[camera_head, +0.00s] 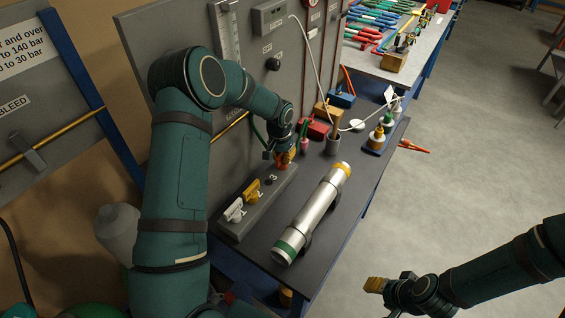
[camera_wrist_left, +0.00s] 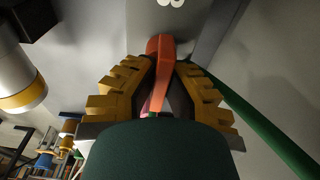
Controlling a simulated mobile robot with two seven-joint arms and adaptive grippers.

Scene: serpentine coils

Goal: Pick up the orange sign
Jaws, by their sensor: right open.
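The orange sign (camera_head: 283,160) is at the far end of the grey block (camera_head: 263,205) on the bench, partly hidden by my left gripper (camera_head: 287,152). In the left wrist view, an orange piece (camera_wrist_left: 160,47) stands between the ridged yellow fingers of my left gripper (camera_wrist_left: 164,68). The fingertips are very close to its two sides; I cannot tell whether they press on it. A white tag (camera_head: 234,211) and a yellow tag (camera_head: 252,191) stand nearer on the same block. My right gripper (camera_head: 388,284) is open and empty, above the floor at the lower right.
A silver cylinder (camera_head: 317,212) with green and yellow ends lies beside the block. Red and blue boxes (camera_head: 341,98) and small bottles (camera_head: 377,137) stand farther back on the dark bench. A grey panel (camera_head: 165,30) rises behind.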

